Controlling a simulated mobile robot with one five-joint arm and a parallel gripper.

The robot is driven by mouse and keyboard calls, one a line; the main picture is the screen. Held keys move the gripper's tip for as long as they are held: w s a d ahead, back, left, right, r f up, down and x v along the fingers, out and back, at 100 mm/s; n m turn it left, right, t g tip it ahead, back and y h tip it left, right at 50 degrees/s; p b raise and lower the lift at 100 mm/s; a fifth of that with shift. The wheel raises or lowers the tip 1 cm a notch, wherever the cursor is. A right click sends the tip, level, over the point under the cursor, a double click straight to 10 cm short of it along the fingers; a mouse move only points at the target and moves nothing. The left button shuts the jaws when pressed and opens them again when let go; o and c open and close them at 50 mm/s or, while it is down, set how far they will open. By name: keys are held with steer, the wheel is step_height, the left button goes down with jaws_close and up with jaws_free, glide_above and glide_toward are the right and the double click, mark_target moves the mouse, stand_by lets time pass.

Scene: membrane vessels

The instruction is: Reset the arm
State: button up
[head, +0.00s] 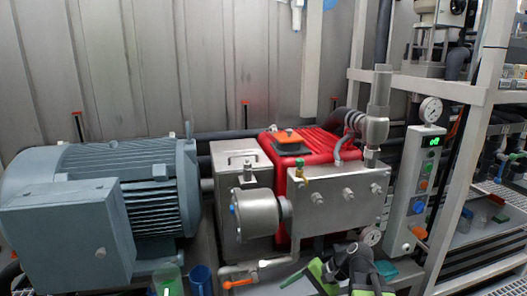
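My gripper (312,276), with green and black parts, shows low in the head view, right of the centre. The bottom edge cuts part of it and the arm off. It is in front of the pump machine, near an orange-handled valve (240,283). I cannot tell whether its fingers are apart or closed, and I see nothing clearly held in it.
A large grey motor (95,205) stands at left, beside a red pump (318,148) with a steel block (338,198). A green cup (168,280) and a blue cup (201,281) stand low in front. A control box (417,190) and metal shelving (462,170) are at right.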

step_height(320, 180, down, 3)
steer(key=s+a+n+g+h, duration=0.1)
steer(key=s+a+n+h, duration=0.2)
steer(key=h, duration=0.1)
steer(key=d+f+n+h, duration=0.2)
steer(key=d+f+h, duration=0.15)
steer(key=d, duration=0.45)
step_height(320, 180, up, 39)
steer(key=d+n+h+p, duration=0.1)
steer(key=p, duration=3.7)
steer(key=shift+d+f+p, duration=0.2)
steer(key=shift+p, duration=0.1)
